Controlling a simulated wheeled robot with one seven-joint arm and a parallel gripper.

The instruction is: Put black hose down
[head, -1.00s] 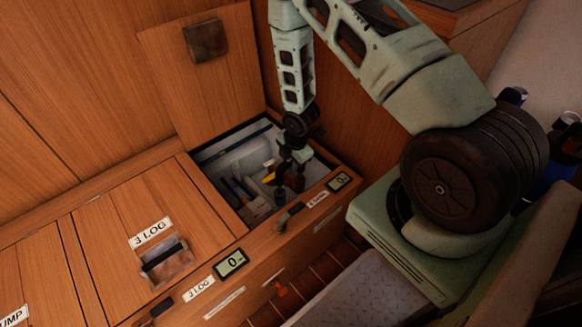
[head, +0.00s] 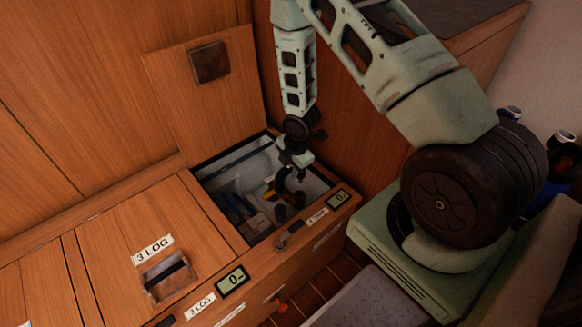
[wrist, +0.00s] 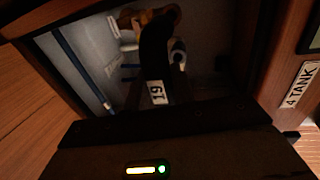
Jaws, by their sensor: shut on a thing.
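The black hose (head: 282,181) is a dark curved piece below my gripper (head: 298,163), over the open locker (head: 228,165). In the wrist view the hose (wrist: 156,45) stands up as a thick black bend in front of the locker's inside. My gripper is shut on it. A small white numbered tag (wrist: 156,92) shows at the near end of the hose. The fingertips are hard to make out in the dark wrist view. Part of the hose is hidden by my gripper in the head view.
The locker's wooden lid (head: 205,105) stands raised behind it. Inside are blue-handled tools (head: 235,203), a yellow item (head: 270,191) and two dark round pieces, one near the front (head: 280,213). The front rim carries a latch (head: 291,235) and a display (head: 338,198).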

